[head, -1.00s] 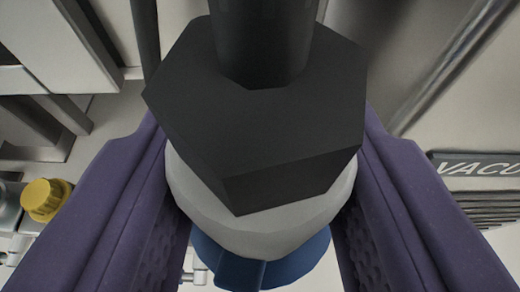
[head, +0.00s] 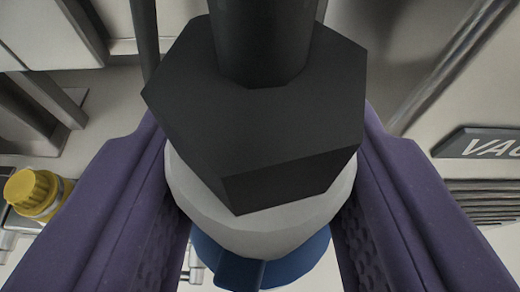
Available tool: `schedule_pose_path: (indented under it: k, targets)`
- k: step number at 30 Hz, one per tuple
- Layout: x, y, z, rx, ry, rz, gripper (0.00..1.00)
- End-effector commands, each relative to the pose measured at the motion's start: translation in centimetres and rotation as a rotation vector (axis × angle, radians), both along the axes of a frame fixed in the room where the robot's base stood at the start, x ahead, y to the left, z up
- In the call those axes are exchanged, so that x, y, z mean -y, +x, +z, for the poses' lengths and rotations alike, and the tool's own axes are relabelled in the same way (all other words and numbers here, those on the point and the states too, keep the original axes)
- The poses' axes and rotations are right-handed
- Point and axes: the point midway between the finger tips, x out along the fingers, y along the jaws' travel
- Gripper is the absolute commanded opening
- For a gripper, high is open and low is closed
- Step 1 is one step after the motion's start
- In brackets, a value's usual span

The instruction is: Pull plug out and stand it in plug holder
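The plug (head: 265,135) fills the middle of the head view. It has a black hexagonal nut, a pale grey body (head: 262,228) below it and a blue lower part (head: 262,270). A thick black cable (head: 262,45) runs up from the nut. My gripper (head: 262,215) has its two purple fingers on either side of the plug, shut on its grey body. The plug's lower end is hidden beneath the nut and body. I cannot make out a plug holder in this view.
A yellow cap (head: 33,191) on a grey fitting is at the lower left. A labelled plate (head: 480,143) reading "VAC" and a vented panel (head: 484,200) are at the right. Metal frame parts (head: 40,105) stand at the upper left.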

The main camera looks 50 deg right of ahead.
Motion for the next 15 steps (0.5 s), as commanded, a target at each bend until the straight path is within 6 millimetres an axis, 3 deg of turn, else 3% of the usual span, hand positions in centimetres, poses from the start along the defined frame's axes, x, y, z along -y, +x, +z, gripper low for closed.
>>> schedule_pose_path:
  k: [15]
  targets:
    - [0.06, 0.02, -0.59, 0.001, -0.001, 0.000, 0.04]
